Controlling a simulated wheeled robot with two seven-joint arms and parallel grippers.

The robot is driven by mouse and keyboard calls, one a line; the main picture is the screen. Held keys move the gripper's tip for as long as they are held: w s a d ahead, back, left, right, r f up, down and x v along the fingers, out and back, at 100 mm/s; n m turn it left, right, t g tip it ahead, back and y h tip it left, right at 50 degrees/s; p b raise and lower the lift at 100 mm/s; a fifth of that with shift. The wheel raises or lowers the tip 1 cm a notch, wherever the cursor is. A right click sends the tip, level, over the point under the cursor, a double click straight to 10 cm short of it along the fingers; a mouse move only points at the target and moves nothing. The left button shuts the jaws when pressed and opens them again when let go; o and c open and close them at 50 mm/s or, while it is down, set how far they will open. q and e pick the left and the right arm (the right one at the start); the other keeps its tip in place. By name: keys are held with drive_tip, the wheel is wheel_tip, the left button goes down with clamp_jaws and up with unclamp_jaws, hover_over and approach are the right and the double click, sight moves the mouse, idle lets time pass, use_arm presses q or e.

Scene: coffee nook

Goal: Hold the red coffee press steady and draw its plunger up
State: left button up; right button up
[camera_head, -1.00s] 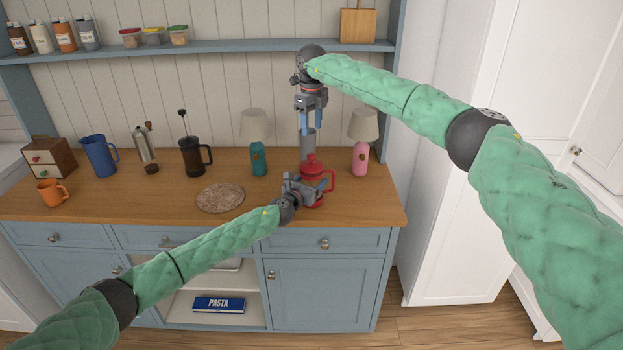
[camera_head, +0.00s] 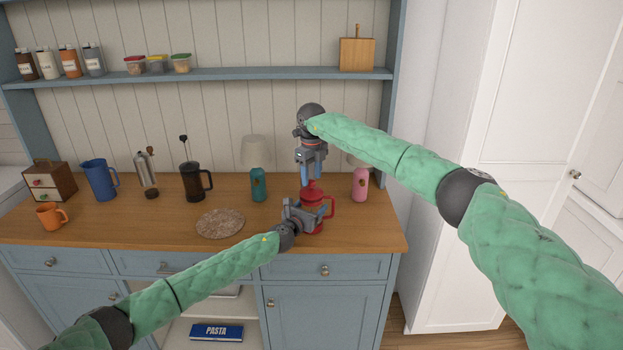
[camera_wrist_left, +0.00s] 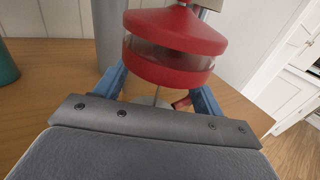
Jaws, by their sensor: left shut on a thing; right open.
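The red coffee press (camera_head: 311,198) stands upright on the wooden counter near its right front, its handle to the right. My left gripper (camera_head: 306,214) is shut on the press body from the front left. In the left wrist view the press's red lid (camera_wrist_left: 175,42) rises between the blue fingers of that gripper (camera_wrist_left: 160,88), with a clear band under its top. My right gripper (camera_head: 312,181) is open and points down, its fingers at the height of the press's top. The plunger knob is mostly hidden by these fingers, and I cannot tell if they touch it.
A teal lamp-like bottle (camera_head: 258,184) stands left of the press and a pink one (camera_head: 360,184) right of it. A round mat (camera_head: 220,223), a black press (camera_head: 192,184), a grinder (camera_head: 147,175), a blue jug (camera_head: 101,180) and an orange mug (camera_head: 47,216) lie further left.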

drive_tip(key=shift+f, duration=0.7)
drive_tip(key=shift+c, duration=0.5)
clamp_jaws()
use_arm(q)
drive_tip(key=shift+f, duration=0.1)
use_arm(e)
wheel_tip(320, 180, up, 9)
use_arm(q)
drive_tip(key=shift+f, duration=0.1)
use_arm(e)
drive_tip(key=shift+w, duration=0.1)
use_arm(q)
drive_tip(key=shift+s, duration=0.1)
use_arm(e)
drive_tip(key=shift+o, duration=0.5)
unclamp_jaws()
drive_tip(key=shift+r, duration=0.1)
